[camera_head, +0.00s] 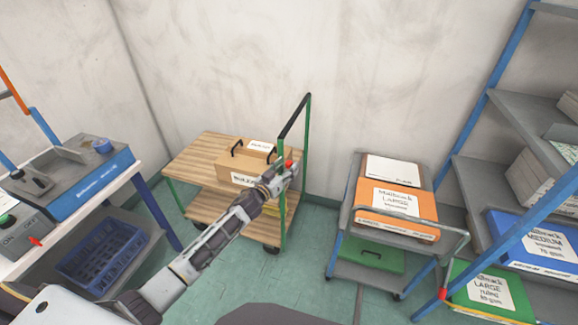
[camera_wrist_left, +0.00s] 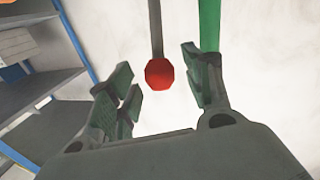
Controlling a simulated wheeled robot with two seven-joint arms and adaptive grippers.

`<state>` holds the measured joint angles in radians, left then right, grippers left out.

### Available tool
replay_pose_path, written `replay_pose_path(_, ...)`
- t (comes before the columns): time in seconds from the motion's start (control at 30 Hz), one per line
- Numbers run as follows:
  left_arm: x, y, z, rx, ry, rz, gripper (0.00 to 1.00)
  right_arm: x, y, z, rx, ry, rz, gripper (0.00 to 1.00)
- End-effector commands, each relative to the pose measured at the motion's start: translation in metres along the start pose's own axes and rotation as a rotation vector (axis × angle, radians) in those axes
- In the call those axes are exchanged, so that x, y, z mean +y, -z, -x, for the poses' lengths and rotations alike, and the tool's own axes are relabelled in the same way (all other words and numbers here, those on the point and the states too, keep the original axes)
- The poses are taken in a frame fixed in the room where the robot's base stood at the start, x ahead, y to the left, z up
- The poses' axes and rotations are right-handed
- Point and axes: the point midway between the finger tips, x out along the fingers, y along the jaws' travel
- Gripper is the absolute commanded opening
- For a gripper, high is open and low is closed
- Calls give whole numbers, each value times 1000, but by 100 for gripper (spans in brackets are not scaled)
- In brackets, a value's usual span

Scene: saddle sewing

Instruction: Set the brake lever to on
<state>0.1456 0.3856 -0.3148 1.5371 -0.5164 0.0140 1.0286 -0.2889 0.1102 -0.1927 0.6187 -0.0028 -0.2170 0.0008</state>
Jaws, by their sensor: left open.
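A red knob (camera_head: 289,163) sits on a thin dark rod beside the green post of the wooden trolley (camera_head: 207,147). I take it to be the brake lever; which setting it is in I cannot tell. My left gripper (camera_head: 285,174) reaches in from the left and is right at the knob. In the left wrist view the red knob (camera_wrist_left: 160,73) shows between the spread fingers of my left gripper (camera_wrist_left: 156,66), with gaps on both sides. The green post (camera_wrist_left: 209,28) rises just behind the right finger. My right gripper is not in view.
A cardboard box (camera_head: 232,163) lies on the trolley. A grey cart (camera_head: 350,225) with an orange box (camera_head: 397,205) stands to its right. Shelves (camera_head: 530,120) fill the right side. A bench at left carries a blue machine (camera_head: 80,180) and a grey ON/OFF box (camera_head: 22,232).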

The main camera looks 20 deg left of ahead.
Motion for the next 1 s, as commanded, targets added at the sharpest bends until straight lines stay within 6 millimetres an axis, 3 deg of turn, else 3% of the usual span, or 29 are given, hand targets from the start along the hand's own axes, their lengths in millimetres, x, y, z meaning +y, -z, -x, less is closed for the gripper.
replay_pose_path(0.37, 1, 0, -19, 0, -1, 1, 51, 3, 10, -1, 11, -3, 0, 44)
replay_pose_path(0.7, 1, 0, -20, 0, -1, 0, 51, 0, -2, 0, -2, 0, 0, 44)
replay_pose_path(1.0, 1, 0, -20, 0, -1, 0, 12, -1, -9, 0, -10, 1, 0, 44)
